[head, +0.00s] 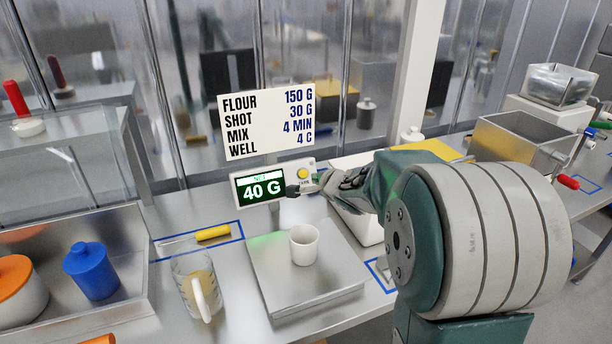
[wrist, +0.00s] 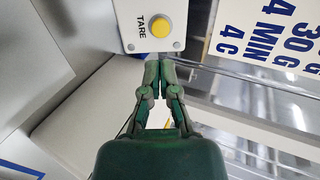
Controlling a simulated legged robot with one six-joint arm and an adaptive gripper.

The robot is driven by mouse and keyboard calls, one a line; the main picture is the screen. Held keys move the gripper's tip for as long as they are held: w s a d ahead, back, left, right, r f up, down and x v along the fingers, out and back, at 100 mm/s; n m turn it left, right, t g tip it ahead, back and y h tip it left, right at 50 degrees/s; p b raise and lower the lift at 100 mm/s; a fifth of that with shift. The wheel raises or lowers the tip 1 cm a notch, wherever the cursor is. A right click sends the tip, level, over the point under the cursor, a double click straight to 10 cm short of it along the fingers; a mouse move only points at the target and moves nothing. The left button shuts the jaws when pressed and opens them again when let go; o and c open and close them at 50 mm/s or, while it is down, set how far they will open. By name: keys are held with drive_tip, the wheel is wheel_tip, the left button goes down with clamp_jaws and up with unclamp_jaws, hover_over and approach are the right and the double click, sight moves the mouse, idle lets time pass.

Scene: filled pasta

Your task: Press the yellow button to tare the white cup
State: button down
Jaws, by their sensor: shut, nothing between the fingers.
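The white cup (head: 304,244) stands upright on the metal plate of the scale (head: 330,283). The scale's display (head: 262,189) reads 40 G in white on green. The round yellow button (head: 303,173) is on the white panel at the right of the display. In the wrist view the yellow button (wrist: 160,28) has the word TARE beside it. In the wrist view my gripper (wrist: 160,64) points at the panel's lower edge, apart from the button.
A recipe sign (head: 266,121) stands above the display. A glass jug (head: 197,288) is left of the scale, with a yellow-handled tool (head: 212,233) behind it. A blue-lidded container (head: 91,270) sits in a tray at the left. A metal bin (head: 515,140) stands at the right.

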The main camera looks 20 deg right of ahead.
sight(304, 174)
drive_tip(key=x, duration=0.8)
drive_tip(key=shift+d, duration=0.1)
